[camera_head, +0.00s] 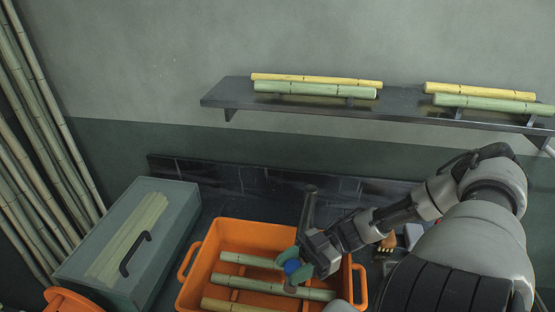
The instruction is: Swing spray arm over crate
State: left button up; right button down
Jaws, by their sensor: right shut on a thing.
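The orange crate (207,252) stands at the bottom centre with several cane pieces (270,285) lying in it. My right gripper (292,268) is over the right part of the crate, its teal fingers shut on a blue part, which I take to be the spray arm's grip (291,267). The fingers hide much of this part. A dark upright post (309,207) rises just behind the gripper; whether it joins the blue part cannot be seen. My left gripper is not in view.
A grey-green box (185,210) with a dark handle stands left of the crate. A wall shelf (225,96) holds green and yellow canes. Tall canes (35,130) lean at the left. Part of another orange container (68,300) shows at bottom left. Small items (388,243) lie behind my right arm.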

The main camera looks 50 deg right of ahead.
jog(key=shift+s+d+r+n+g, duration=0.1)
jog(key=shift+s+d+n+g, duration=0.25)
jog(key=shift+s+g, duration=0.2)
jog(key=c, duration=0.7)
grip_release()
jog(key=shift+d, duration=0.1)
jog(key=b+v, duration=0.1)
jog(key=v, duration=0.9)
jog(key=shift+s+d, duration=0.1)
jog(key=shift+d, duration=0.2)
